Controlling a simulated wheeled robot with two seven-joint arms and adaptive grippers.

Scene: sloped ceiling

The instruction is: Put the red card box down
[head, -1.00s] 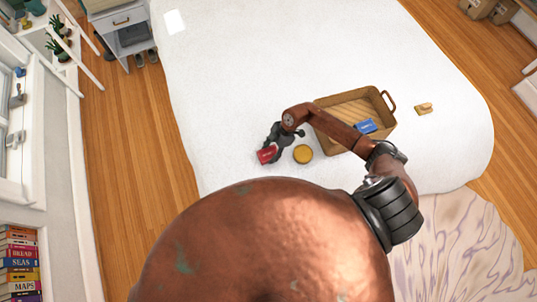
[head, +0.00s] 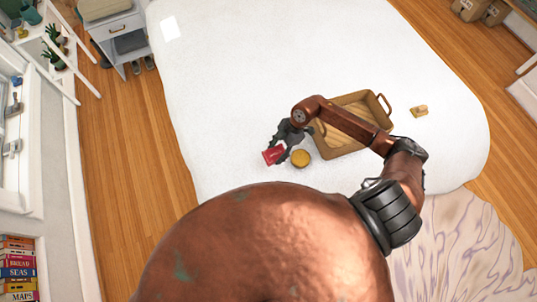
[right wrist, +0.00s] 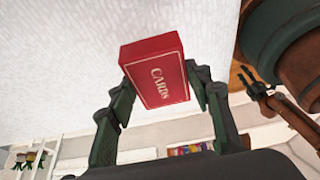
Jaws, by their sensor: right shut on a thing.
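The red card box (head: 273,154) is at the near left part of the white bed (head: 250,80). My right gripper (head: 281,151) is shut on it. In the right wrist view the box (right wrist: 155,72) sits between the two fingers (right wrist: 160,105), with its "CARDS" lettering showing and the white bedding behind it. I cannot tell whether the box touches the bed.
A round yellow thing (head: 301,158) stands just right of the box. A brown basket with handles (head: 376,107) is further right, partly behind my arm. A small tan thing (head: 419,111) lies beyond it. The bed left of and behind the box is clear.

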